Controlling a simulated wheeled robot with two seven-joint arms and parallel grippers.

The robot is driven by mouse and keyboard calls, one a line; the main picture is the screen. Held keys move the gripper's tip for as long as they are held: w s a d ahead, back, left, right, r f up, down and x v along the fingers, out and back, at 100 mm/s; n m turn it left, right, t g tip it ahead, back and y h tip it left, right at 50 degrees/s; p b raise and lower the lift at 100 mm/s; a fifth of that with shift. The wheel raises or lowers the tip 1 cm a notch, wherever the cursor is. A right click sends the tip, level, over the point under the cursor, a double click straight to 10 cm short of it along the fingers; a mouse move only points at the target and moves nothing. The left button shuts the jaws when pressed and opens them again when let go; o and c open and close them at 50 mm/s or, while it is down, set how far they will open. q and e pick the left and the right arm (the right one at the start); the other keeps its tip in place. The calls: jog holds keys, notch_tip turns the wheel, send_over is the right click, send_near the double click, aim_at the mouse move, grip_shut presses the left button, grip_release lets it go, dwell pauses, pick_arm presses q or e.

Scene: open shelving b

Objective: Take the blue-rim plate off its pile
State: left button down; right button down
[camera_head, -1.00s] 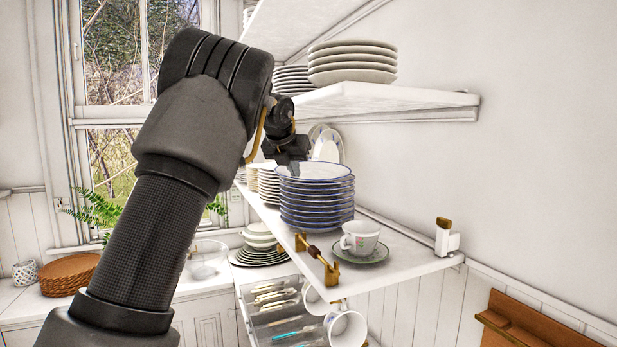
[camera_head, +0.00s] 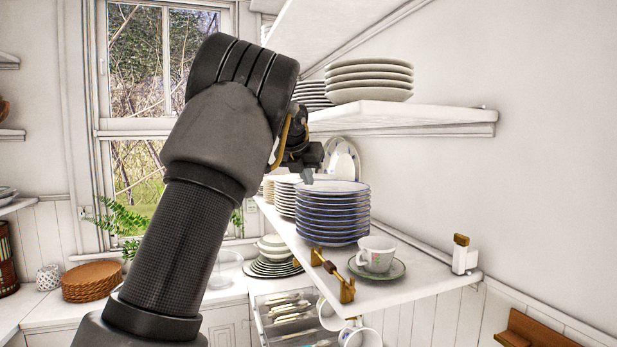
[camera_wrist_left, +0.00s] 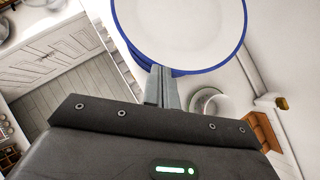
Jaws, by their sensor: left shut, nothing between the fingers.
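The blue-rim plate (camera_head: 338,187) lies on top of a pile of blue-rimmed plates (camera_head: 332,220) on the lower shelf. In the left wrist view the plate (camera_wrist_left: 185,25) shows its white face and blue rim, partly cut off by the top edge. My left gripper (camera_head: 308,176) is at the left part of the top plate's rim. It is shut and empty, its fingertips (camera_wrist_left: 158,72) overlapping the near rim in the wrist view. Whether they touch the rim cannot be told. My right gripper is not in view.
A cup (camera_head: 377,252) on a green saucer (camera_head: 397,270) stands right of the pile on the lower shelf (camera_head: 430,284). White plates (camera_head: 284,195) stand close behind on the left. The upper shelf (camera_head: 440,114) with plates (camera_head: 368,82) overhangs the pile.

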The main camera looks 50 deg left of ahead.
pick_arm(q)
jog(key=s+d+b, duration=0.5)
jog(key=s+b, duration=0.1)
jog(key=s, duration=0.4)
jog(key=shift+s+d+b, duration=0.15)
jog(key=shift+s+b, duration=0.15)
jog(key=shift+b, duration=0.1)
